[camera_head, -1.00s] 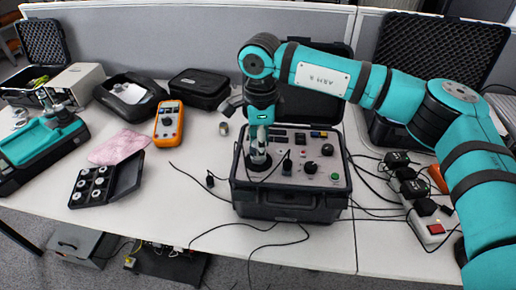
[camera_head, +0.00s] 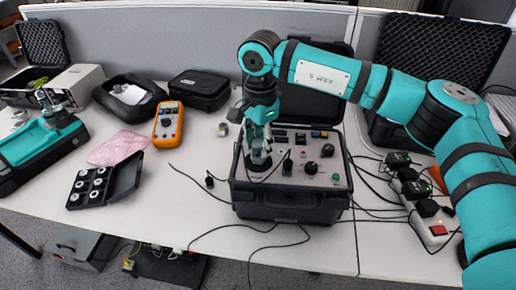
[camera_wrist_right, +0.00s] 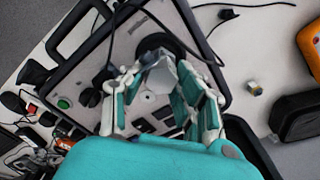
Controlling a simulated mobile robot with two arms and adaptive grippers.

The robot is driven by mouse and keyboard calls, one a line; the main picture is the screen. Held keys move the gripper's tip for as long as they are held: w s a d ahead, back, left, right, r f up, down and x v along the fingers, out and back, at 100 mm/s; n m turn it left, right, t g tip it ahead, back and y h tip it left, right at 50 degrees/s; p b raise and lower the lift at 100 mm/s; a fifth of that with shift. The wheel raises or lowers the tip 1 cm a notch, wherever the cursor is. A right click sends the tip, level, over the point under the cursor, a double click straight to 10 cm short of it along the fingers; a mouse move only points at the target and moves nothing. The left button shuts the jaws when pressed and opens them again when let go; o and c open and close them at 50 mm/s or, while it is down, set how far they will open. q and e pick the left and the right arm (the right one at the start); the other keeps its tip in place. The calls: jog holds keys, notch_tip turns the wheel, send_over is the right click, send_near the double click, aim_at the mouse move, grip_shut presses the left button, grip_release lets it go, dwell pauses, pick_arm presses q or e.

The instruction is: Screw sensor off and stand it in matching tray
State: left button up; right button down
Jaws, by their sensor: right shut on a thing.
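My right gripper (camera_head: 258,152) points down over the black round mount (camera_wrist_right: 172,44) on the calibrator's panel. In the right wrist view its fingers (camera_wrist_right: 160,85) are closed around a grey, faceted sensor (camera_wrist_right: 158,76). The fingers hide part of the sensor, and I cannot tell whether its thread is still engaged. The calibrator (camera_head: 290,206) is an open black case with a grey panel. A black tray (camera_head: 80,203) with several round, light-coloured holders lies at the left, its lid open.
A small metal piece (camera_head: 223,129) stands on the table left of the calibrator. Loose cables and a power strip (camera_head: 427,224) are at the right.

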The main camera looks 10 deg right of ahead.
jog(key=shift+a, duration=0.15)
jog(key=n, duration=0.4)
jog(key=shift+b, duration=0.3)
jog(key=c, duration=1.3)
grip_release()
jog(key=shift+f, duration=0.1)
jog(key=shift+c, duration=0.2)
jog(key=o, duration=0.4)
jog(key=shift+w+a, duration=0.2)
jog(key=shift+o, duration=0.9)
jog(key=shift+d, duration=0.15)
jog(key=shift+d+m, duration=0.1)
jog(key=shift+m, duration=0.9)
jog(key=shift+m+b, duration=0.35)
jog(key=shift+m, duration=0.55)
